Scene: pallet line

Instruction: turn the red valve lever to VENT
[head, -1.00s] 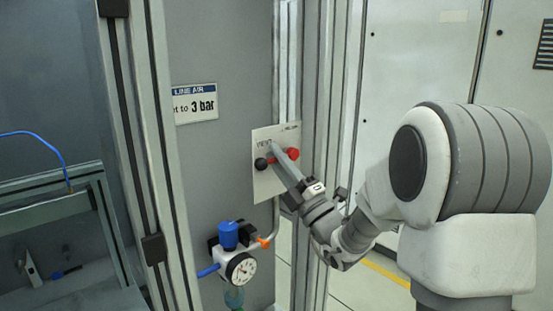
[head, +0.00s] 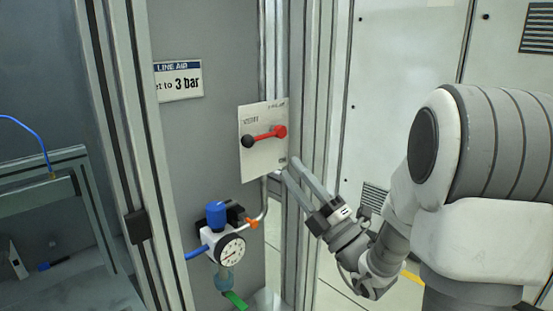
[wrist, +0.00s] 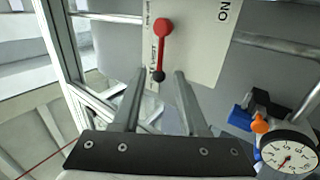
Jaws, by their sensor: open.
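The red valve lever (head: 265,136) is on a white plate (head: 254,168) on the grey panel. Its round red end is at the right and its black knob (head: 248,141) at the left, slightly lower, just under the VENT print (head: 250,121). ON is printed near the plate's lower right. In the wrist view, the lever (wrist: 162,48) runs alongside the VENT print. My gripper (head: 288,166) is open and empty, below and right of the lever in the head view, apart from it. In the wrist view, its fingers (wrist: 160,74) appear on either side of the black knob.
A regulator with a blue knob (head: 216,214) and a gauge (head: 231,250) is mounted below the plate. A "3 bar" sign (head: 178,80) is above left. Metal frame posts (head: 306,120) stand right of the plate, near my gripper.

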